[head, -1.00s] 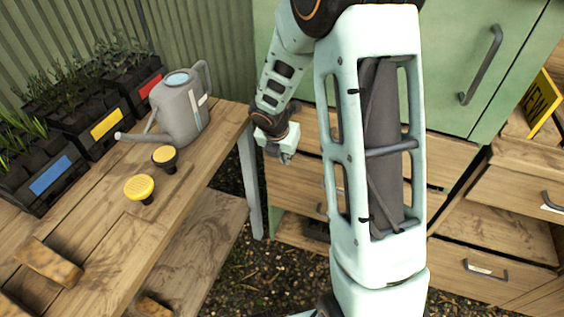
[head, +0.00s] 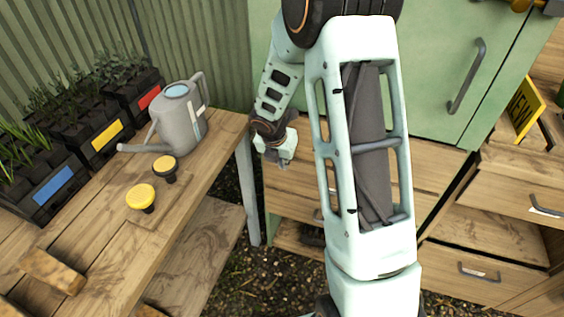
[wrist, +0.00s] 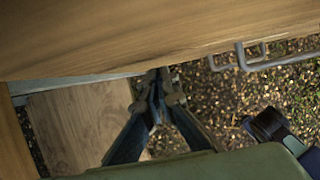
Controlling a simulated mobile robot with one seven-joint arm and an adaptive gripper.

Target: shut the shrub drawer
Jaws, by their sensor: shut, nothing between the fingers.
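My gripper (head: 284,160) is shut and empty, low in front of the green cabinet's wooden drawers (head: 290,205). In the wrist view its dark fingertips (wrist: 160,88) meet just below the edge of a wooden panel (wrist: 150,38); I cannot tell whether they touch it. Grey bar handles (wrist: 245,58) show at the right of that panel. In the head view my arm hides much of the drawers. A low drawer or compartment (head: 285,238) shows a dark thing inside. No label is readable, so I cannot tell which is the shrub drawer.
A wooden bench (head: 110,235) at left carries a grey watering can (head: 178,122), black planters (head: 60,185) and two yellow-topped tools (head: 141,197). Its grey leg (head: 248,190) stands near my gripper. More handled drawers (head: 475,280) are at right. Gravel ground (head: 255,285) lies between.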

